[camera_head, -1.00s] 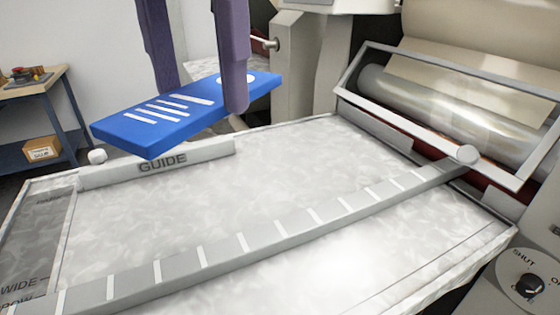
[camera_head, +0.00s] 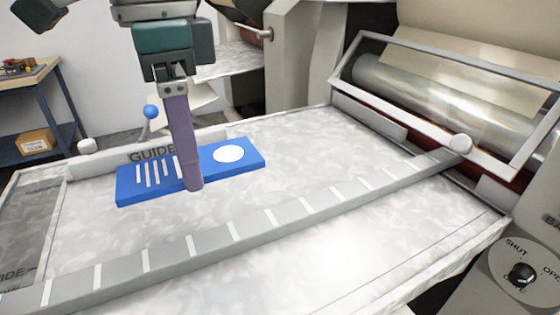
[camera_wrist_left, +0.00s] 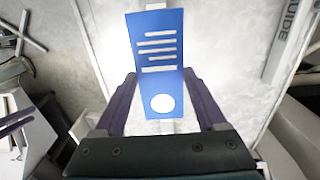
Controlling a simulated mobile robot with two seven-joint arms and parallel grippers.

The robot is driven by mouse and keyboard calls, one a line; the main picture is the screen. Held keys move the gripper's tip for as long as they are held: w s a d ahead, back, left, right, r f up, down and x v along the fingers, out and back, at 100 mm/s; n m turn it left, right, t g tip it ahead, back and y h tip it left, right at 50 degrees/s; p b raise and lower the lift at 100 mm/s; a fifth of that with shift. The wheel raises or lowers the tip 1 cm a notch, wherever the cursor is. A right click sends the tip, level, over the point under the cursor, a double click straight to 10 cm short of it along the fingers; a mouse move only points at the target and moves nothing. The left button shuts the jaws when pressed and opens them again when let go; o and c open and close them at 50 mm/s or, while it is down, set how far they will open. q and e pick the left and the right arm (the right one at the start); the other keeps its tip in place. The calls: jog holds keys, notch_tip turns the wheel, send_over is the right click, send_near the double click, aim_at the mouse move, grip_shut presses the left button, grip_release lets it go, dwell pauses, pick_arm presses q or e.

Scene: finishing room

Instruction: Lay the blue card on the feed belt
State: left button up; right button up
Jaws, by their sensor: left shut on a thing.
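The blue card (camera_head: 222,172), thick with white stripes and a white oval, is in my left gripper (camera_head: 190,186). The gripper's purple fingers are shut across it; one finger hides the other in the head view. In the left wrist view, the card (camera_wrist_left: 157,85) lies between both fingertips (camera_wrist_left: 159,75), its oval end nearest the palm. The feed belt appears to be the grey strip with white marks (camera_head: 230,232) across the pale bed. In the wrist view, a pale strip shows past both card ends, so the card seems above it. The exact gap is unclear.
A raised GUIDE bar (camera_head: 105,165) runs along the bed's far edge. A framed metal roller (camera_head: 415,92) stands at the right. A SHUT/OPEN dial (camera_head: 522,275) is at lower right. The pale bed (camera_head: 330,160) is otherwise clear. A workbench (camera_head: 30,80) stands far left.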

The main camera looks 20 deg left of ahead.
aim_at(207, 240)
pick_arm(q)
notch_tip(207, 240, down, 11)
jog(key=shift+f+b, duration=0.15)
jog(key=shift+b, duration=0.2)
jog(key=o, duration=1.3)
jog(key=shift+f, duration=0.15)
jog(key=shift+c, duration=0.2)
